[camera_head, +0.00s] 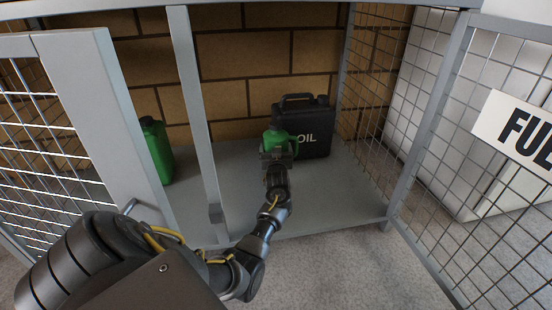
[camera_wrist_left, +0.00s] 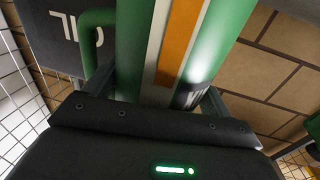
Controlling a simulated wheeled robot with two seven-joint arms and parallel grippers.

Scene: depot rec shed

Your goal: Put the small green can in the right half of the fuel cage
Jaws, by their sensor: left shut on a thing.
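The small green can (camera_head: 275,137) is inside the right half of the fuel cage (camera_head: 203,110), right of its middle post. My left gripper (camera_head: 277,155) is shut on the can from the front. In the left wrist view the can (camera_wrist_left: 215,40) is upright between the fingers, with an orange and white stripe and a green handle at its left side. Its base is hidden by my gripper, so I cannot tell whether it touches the shelf (camera_head: 240,205). My right gripper is not in view.
A black OIL can (camera_head: 316,140) stands close behind and to the right of the green can. A larger green can (camera_head: 157,150) stands in the left half. The right mesh door (camera_head: 455,110) with a FUEL sign (camera_head: 515,128) is open. Bare shelf lies right of my wrist.

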